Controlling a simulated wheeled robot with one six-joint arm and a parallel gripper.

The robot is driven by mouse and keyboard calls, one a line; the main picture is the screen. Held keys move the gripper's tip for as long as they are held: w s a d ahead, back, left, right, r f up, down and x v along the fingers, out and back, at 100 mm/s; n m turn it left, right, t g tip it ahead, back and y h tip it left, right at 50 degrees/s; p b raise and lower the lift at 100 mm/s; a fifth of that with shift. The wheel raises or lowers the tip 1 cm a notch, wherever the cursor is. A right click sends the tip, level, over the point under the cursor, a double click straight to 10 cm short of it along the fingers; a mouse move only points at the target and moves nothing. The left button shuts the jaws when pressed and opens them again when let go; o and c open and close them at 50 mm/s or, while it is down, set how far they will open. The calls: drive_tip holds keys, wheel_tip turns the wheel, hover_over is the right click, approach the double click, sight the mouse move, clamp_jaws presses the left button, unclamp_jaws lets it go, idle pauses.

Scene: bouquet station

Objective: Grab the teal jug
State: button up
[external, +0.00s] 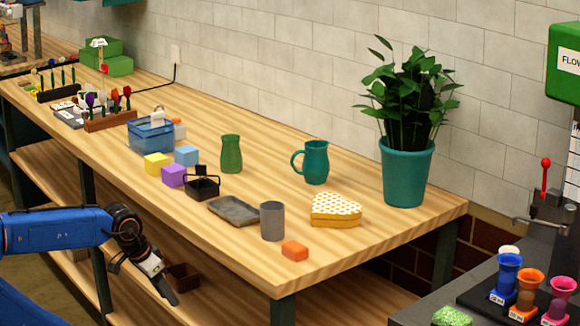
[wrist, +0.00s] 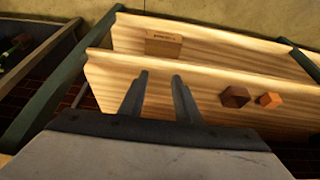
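The teal jug (external: 316,162) stands upright on the wooden table, toward the back right, with its handle on the left side. It is not in the wrist view. My gripper (external: 172,298) is in front of the table's front edge and below the tabletop, well apart from the jug. In the wrist view my gripper (wrist: 160,80) shows two fingers spread apart with nothing between them, over the wooden shelves.
Near the jug are a green vase (external: 231,154), a heart-shaped box (external: 336,210), a grey cup (external: 272,221), a grey tray (external: 232,211) and a potted plant (external: 405,175). An orange block (external: 295,250) lies near the front edge. A brown box (external: 183,276) is on a lower shelf.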

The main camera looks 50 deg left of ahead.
wheel_tip(320, 180, up, 38)
drive_tip(key=w+a+r+n+g+h, duration=0.15)
drive_tip(key=w+n, duration=0.25)
drive_tip(key=w, duration=0.8)
drive_tip(key=w+a+r+n+h, duration=0.2)
drive_tip(key=w+n+h, duration=0.15)
drive_tip(key=w, duration=0.85)
drive_tip(key=w+a+f+n+h, duration=0.2)
drive_tip(key=w+a+n, duration=0.2)
drive_tip(key=w+a, duration=0.55)
drive_tip(key=w+a+f+n+h, duration=0.2)
drive_tip(key=w+a+n, duration=0.2)
drive_tip(key=w+a, duration=0.55)
approach(310, 164)
drive_tip(key=shift+t, duration=0.35)
drive_tip(key=f, duration=0.1)
drive_tip(key=s+d+f, duration=0.1)
drive_tip(key=f, duration=0.1)
drive_tip(key=s+d+f, duration=0.1)
drive_tip(key=f, duration=0.1)
drive_tip(key=shift+s+d+f, duration=0.1)
drive_tip(key=shift+d+f, duration=0.05)
drive_tip(key=shift+f, duration=0.1)
clamp_jaws()
drive_tip(key=shift+r, duration=0.1)
